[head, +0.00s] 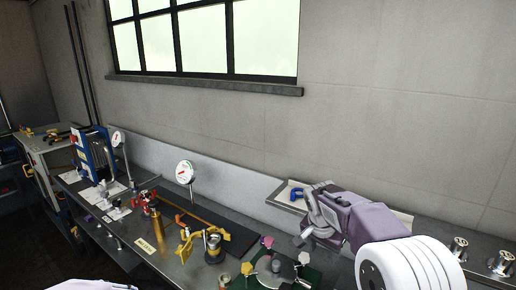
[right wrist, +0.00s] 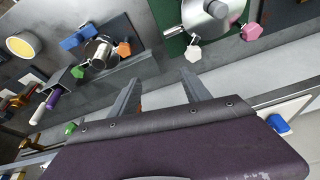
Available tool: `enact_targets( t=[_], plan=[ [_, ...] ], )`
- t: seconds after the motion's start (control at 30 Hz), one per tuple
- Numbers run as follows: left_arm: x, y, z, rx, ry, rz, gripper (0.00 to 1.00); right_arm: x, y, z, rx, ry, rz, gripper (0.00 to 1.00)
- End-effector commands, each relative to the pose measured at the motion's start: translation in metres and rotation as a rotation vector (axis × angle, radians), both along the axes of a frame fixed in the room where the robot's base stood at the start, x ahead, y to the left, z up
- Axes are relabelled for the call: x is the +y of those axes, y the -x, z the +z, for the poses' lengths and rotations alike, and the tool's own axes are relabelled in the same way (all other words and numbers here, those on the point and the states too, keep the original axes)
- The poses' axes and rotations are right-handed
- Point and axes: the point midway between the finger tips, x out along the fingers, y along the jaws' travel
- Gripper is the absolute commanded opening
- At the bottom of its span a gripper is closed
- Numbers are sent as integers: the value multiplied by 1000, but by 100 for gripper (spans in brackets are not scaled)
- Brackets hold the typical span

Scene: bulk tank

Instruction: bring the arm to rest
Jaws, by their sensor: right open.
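My right arm reaches in from the lower right in the head view, with a white ringed joint and a purple wrist. Its gripper (head: 304,238) hangs over the right part of the grey bench (head: 190,270). In the right wrist view the two fingers of the right gripper (right wrist: 160,88) stand apart with bare grey surface between them, holding nothing. My left gripper is not in view.
Below the right gripper, a green mat (head: 305,277) carries metal parts with coloured knobs. A shelf (head: 288,206) with a blue fitting (head: 295,193) is close behind it. A dial gauge (head: 185,172) and brass cylinder (head: 159,232) stand left. The wall is behind.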

Motion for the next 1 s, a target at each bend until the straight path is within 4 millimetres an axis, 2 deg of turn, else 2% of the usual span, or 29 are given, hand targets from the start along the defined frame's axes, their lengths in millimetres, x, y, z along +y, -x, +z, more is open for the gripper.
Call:
enact_targets(
  t=[0.03,0.17,0.2,0.3,0.4,0.47,0.53,0.6,1.0],
  plan=[
    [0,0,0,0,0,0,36,-4,25,-7,29,-15,24,55],
    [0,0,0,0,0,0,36,-3,98,-39,117,-61,156,55],
    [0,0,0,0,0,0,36,-1,123,-52,146,-76,211,55],
    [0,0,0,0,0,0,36,7,182,-84,205,-107,358,55],
    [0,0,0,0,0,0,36,15,226,-113,258,-122,519,55],
    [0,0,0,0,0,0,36,18,234,-121,258,-116,610,55],
    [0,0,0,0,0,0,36,19,224,-119,227,-93,686,55],
    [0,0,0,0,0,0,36,19,222,-119,223,-81,727,55],
    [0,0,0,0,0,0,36,19,222,-119,228,-79,737,55]
  ],
)
